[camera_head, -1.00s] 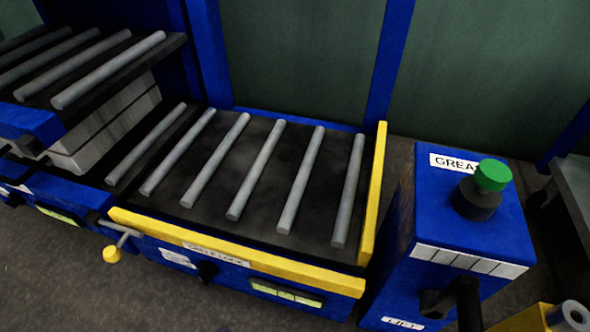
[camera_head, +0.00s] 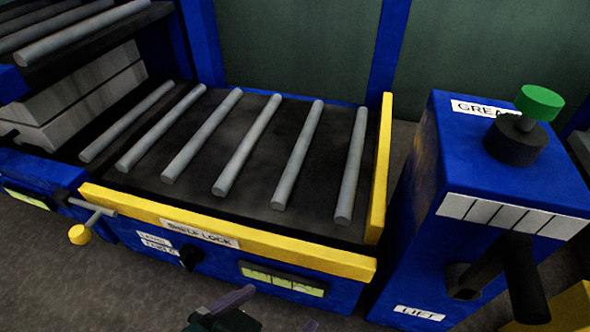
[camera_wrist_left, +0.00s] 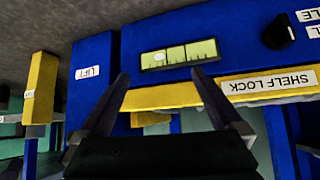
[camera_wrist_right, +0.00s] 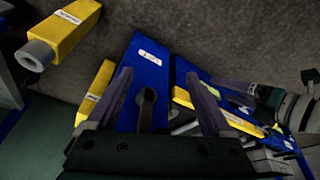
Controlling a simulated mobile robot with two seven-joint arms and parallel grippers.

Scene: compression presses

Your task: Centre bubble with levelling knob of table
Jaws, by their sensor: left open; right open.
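The level vial (camera_head: 283,279) is a yellow-green window on the table's blue front. In the left wrist view (camera_wrist_left: 180,54) it shows upside down, and a pale bubble (camera_wrist_left: 160,57) seems to lie left of its middle. A black knob (camera_head: 190,257) sits left of the vial, beside small labels partly reading TABLE; it also shows in the left wrist view (camera_wrist_left: 278,32). My left gripper (camera_head: 280,308) is open and empty, low in front of the vial, apart from the knob. My right gripper (camera_wrist_right: 158,75) is open and empty, facing the blue LIFT cabinet.
The roller table has a yellow SHELF LOCK strip (camera_head: 210,235) and a yellow-tipped handle (camera_head: 80,235) protruding at left. The blue cabinet (camera_head: 440,240) carries a black lever (camera_head: 525,280) and a green-topped knob (camera_head: 540,102). A yellow block (camera_wrist_right: 67,30) stands near the right gripper.

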